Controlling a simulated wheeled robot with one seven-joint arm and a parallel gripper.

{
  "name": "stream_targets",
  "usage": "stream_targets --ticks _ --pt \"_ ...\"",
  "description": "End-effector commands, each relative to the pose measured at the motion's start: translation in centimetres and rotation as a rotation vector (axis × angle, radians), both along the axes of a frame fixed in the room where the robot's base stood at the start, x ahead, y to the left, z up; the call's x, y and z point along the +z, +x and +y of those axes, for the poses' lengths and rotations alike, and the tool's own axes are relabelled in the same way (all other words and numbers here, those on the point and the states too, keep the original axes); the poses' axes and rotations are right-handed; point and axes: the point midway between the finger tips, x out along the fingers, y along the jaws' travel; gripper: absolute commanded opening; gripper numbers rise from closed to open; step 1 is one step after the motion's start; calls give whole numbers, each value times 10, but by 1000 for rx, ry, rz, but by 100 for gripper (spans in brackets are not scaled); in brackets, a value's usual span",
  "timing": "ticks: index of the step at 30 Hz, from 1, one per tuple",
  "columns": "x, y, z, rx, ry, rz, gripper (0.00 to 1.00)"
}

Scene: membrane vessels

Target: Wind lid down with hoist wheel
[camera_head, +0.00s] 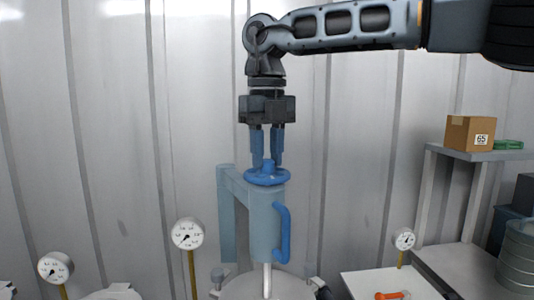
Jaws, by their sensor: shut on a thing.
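The hoist wheel (267,177) is a blue handwheel lying flat on top of a light blue hoist body (264,222) in the middle of the head view. My gripper (267,162) points straight down from above and is shut on the wheel's raised centre. A pale rod (267,281) comes out below the hoist body and runs down to a pale round lid (240,293), cut off by the bottom edge of the picture. Whether the lid touches the vessel below it is out of view.
A blue bar handle (286,233) sits on the hoist's right side. Gauges stand at left (187,233) and right (404,239). A shelf (480,153) at right carries a cardboard box (470,133). An orange-handled tool (390,295) lies on a white surface. A corrugated wall is behind.

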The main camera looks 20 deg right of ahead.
Motion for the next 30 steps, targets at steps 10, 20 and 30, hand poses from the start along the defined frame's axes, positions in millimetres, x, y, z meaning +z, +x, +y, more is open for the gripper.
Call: stream_targets --ticks 10,20,30 --pt "1 0 0 0 0 -3 36" --pt "0 0 0 1 0 -1 56" --pt "23 1 1 1 0 -3 56"
